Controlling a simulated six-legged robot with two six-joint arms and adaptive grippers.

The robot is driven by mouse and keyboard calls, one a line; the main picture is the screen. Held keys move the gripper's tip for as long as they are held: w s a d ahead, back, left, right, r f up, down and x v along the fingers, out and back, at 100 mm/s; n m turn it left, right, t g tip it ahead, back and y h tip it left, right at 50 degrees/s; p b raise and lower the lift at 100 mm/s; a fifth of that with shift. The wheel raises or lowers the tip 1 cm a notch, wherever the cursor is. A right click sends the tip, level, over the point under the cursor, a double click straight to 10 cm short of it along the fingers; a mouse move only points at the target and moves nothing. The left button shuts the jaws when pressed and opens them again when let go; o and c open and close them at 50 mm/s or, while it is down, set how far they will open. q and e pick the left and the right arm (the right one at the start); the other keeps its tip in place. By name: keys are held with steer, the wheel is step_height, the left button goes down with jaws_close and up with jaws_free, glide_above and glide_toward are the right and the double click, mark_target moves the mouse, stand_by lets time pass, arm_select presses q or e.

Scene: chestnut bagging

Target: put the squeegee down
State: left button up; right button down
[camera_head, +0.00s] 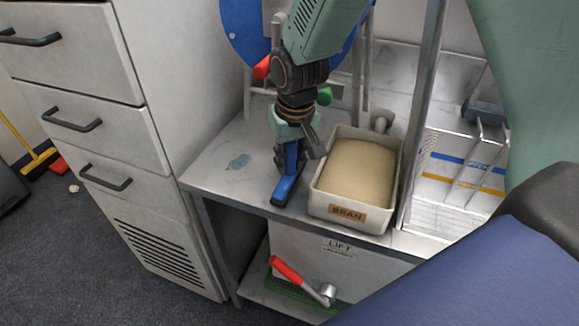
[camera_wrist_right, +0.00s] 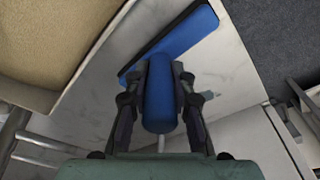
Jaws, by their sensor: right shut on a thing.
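The squeegee (camera_head: 286,188) is blue, with a long narrow head and a short thick handle. My right gripper (camera_head: 293,148) comes down from above and is shut on the handle, which stands roughly upright. The head is at the bottom, at or just above the grey counter (camera_head: 225,170), left of the bran tub; I cannot tell if it touches. In the right wrist view, the squeegee handle (camera_wrist_right: 159,95) sits between the two dark fingers, and the head with its dark edge lies slanted beyond it. My left gripper is not in view.
A bran tub (camera_head: 347,214) stands close right of the squeegee. A metal post (camera_head: 423,110) rises right of the tub. White drawers (camera_head: 95,110) stand left. A red-handled crank (camera_head: 303,281) is below.

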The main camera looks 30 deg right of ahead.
steer(key=shift+d+f, duration=0.2)
steer(key=shift+f, duration=0.1)
steer(key=shift+w+d+f, duration=0.1)
steer(key=shift+w+d, duration=0.1)
steer(key=shift+w, duration=0.15)
steer(key=shift+s+a, duration=0.15)
steer(key=shift+a, duration=0.15)
steer(key=c, duration=1.6)
jaws_free()
steer(key=o, duration=0.4)
steer(key=shift+d+f, duration=0.15)
steer(key=shift+d, duration=0.1)
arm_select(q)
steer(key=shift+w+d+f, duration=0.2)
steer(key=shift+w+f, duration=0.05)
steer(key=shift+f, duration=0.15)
arm_select(e)
steer(key=shift+o, duration=0.3)
steer(key=shift+a, duration=0.15)
